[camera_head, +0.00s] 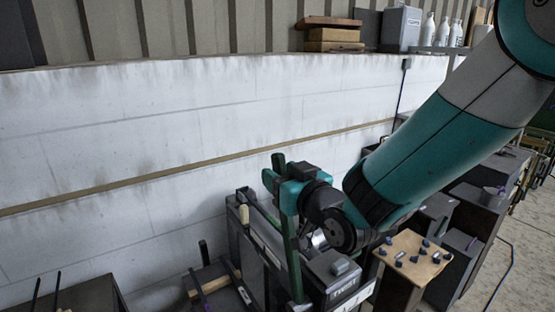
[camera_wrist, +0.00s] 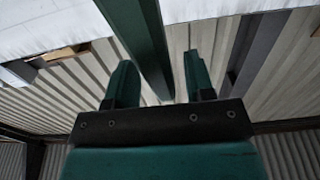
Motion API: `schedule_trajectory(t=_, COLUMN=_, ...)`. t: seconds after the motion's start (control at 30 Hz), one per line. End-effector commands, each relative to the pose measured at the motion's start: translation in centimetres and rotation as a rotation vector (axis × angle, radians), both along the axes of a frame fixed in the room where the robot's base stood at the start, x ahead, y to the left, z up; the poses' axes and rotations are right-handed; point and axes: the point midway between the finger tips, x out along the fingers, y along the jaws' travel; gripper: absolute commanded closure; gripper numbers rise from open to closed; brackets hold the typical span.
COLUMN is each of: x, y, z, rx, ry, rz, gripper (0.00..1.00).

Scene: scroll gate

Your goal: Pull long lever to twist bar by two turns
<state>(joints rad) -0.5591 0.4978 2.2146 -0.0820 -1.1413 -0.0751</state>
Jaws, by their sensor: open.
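A long green lever (camera_head: 290,245) stands nearly upright on the dark machine in the head view. My gripper (camera_head: 276,174) is at its upper part. In the wrist view the lever (camera_wrist: 145,40) comes in from the top and runs down between the two green fingers of my gripper (camera_wrist: 160,82). The fingers are apart, with a gap visible on each side of the lever; I see no grip on it. The lever's far end and the bar it turns cannot be made out; my gripper and arm hide part of the machine.
A dark machine frame with a cream-knobbed handle (camera_head: 244,214) stands left of the lever. A wooden board (camera_head: 413,256) with small blue pieces lies to the right. A white wall (camera_head: 130,130) rises behind. Boxes (camera_head: 333,36) and white bottles (camera_head: 442,32) are above it.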

Motion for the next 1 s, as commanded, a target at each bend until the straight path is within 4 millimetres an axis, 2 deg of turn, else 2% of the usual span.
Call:
schedule_trajectory(t=0.17, x=1.17, y=0.81, z=0.05, rx=0.000, ry=0.001, rz=0.000, gripper=0.51)
schedule_trajectory(t=0.47, x=1.33, y=0.93, z=-0.07, rx=0.000, ry=0.001, rz=0.000, gripper=0.51)
schedule_trajectory(t=0.67, x=1.32, y=0.92, z=-0.06, rx=0.000, ry=0.001, rz=0.000, gripper=0.97)
schedule_trajectory(t=0.7, x=1.32, y=0.92, z=-0.05, rx=0.000, ry=0.001, rz=0.000, gripper=1.00)
schedule_trajectory(t=1.0, x=1.24, y=1.32, z=-0.22, rx=0.009, ry=-0.011, rz=0.010, gripper=1.00)
